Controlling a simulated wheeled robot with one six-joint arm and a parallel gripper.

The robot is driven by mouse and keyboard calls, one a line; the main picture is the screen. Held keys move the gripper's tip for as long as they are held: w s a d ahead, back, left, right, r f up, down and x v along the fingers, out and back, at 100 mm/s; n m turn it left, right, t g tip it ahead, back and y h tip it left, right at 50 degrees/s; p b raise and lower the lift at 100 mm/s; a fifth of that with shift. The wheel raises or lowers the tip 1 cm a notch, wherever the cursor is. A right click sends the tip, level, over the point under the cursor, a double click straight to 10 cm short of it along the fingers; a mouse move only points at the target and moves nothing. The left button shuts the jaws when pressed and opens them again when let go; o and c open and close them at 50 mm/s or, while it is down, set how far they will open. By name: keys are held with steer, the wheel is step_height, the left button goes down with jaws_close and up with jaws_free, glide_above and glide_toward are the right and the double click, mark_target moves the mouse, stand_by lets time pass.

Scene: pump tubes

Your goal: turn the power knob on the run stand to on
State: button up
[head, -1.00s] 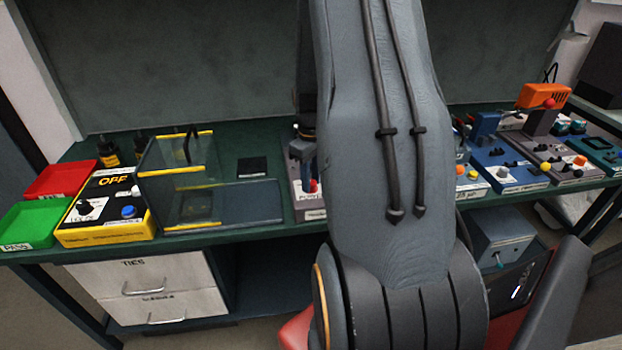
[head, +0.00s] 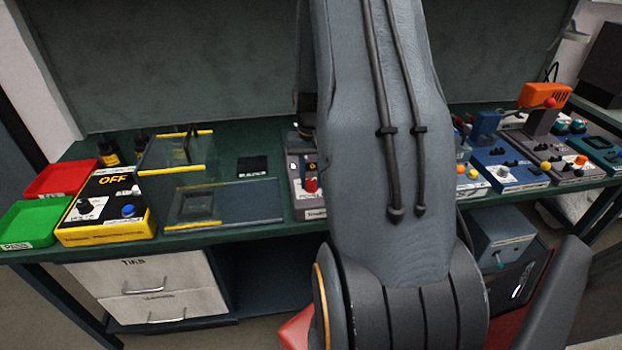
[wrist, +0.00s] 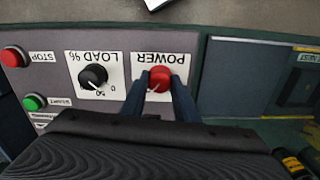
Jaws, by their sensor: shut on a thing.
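The run stand (wrist: 50,80) fills the left and middle of the wrist view, its labels upside down. Its red power knob (wrist: 159,78) sits on a white POWER plate. My gripper (wrist: 158,86) has one dark finger on each side of this knob and is shut on it. The knob's pointer setting is hard to read between the fingers. In the head view the left part of the grey run stand (head: 297,198) shows beside my arm. My arm hides the rest of the stand and the gripper there.
A black LOAD % knob (wrist: 93,76), a red STOP button (wrist: 14,57) and a green START button (wrist: 34,102) share the stand. A clear guarded station (head: 195,205) stands to its left in the head view. Other devices (head: 510,173) stand to the right.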

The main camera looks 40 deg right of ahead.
mark_target(311, 181)
steer(key=shift+m, duration=0.6)
steer(key=o, duration=1.1)
steer(key=shift+c, duration=0.2)
steer(key=shift+r+b, duration=1)
steer(key=shift+r, duration=2.95)
